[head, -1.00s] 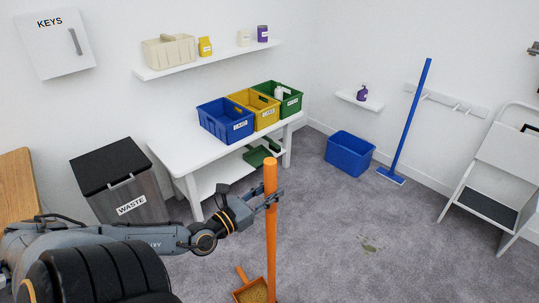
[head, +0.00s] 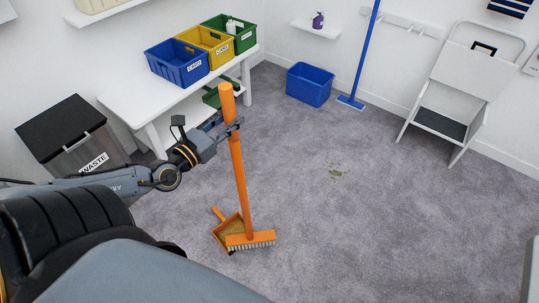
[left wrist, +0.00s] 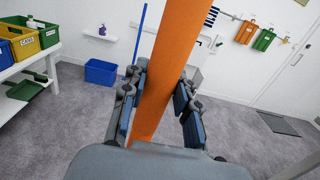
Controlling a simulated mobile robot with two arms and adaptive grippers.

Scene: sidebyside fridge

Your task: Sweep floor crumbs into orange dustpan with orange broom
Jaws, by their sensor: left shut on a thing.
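The orange broom (head: 238,172) stands nearly upright, its bristled head (head: 250,241) low at the floor. My left gripper (head: 232,127) is shut on the upper part of its handle, and the handle (left wrist: 168,70) fills the middle of the left wrist view between the fingers. The orange dustpan (head: 220,215) lies on the floor just behind and left of the broom head, which partly hides it. Tan crumbs (head: 232,229) show in the dustpan. My right gripper is out of view.
A white table (head: 142,99) with blue, yellow and green bins stands at the back left, beside a waste bin (head: 70,140). A blue tub (head: 309,84), blue mop (head: 362,55) and step stool (head: 455,95) line the back wall. The middle carpet is clear.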

